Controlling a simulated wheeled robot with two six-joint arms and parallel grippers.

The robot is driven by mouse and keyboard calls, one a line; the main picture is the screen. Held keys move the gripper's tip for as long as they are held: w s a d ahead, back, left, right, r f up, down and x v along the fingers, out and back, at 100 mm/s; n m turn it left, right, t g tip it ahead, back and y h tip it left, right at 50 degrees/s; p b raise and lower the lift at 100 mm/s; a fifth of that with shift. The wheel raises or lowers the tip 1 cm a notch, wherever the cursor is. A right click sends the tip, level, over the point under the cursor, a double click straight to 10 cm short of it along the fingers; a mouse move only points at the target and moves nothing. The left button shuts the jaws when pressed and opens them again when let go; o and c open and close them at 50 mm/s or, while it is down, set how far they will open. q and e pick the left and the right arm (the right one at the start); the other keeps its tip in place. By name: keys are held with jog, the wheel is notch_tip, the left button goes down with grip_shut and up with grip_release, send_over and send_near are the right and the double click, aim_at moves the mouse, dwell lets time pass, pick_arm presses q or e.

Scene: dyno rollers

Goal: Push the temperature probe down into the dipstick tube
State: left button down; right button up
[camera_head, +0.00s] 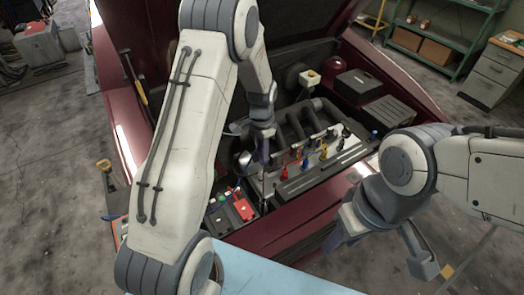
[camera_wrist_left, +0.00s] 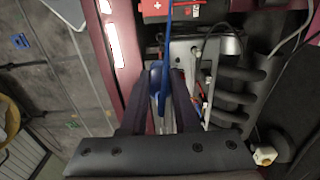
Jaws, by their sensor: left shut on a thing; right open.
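My left gripper (camera_head: 264,150) is over the engine bay, shut on a slim blue thing, which I take to be the temperature probe (camera_wrist_left: 168,45). In the left wrist view the left gripper's fingers (camera_wrist_left: 158,88) stand on either side of it, and its blue length runs up out of the picture. In the head view the probe is mostly hidden by the fingers. I cannot make out the dipstick tube clearly, nor whether the probe's tip is inside it. My right gripper (camera_head: 392,255) is open and empty, in front of the car at the right.
The engine (camera_head: 310,175) has dark curved intake pipes and several coloured plugs close to the left gripper. A battery with a red part (camera_head: 243,209) sits at the front. The dark red car body (camera_head: 285,238) edges the bay. A light blue surface (camera_head: 270,280) lies nearest me.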

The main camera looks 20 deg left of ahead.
pick_arm(q)
jog(key=shift+f, duration=0.1)
jog(key=shift+f+b, duration=1.45)
jog(key=shift+f, duration=0.5)
notch_tip(320, 180, down, 3)
jog(key=b, duration=0.4)
jog(key=shift+r, duration=0.1)
notch_tip(320, 180, down, 19)
jog(key=b, duration=1.4)
jog(key=c, duration=0.6)
grip_release()
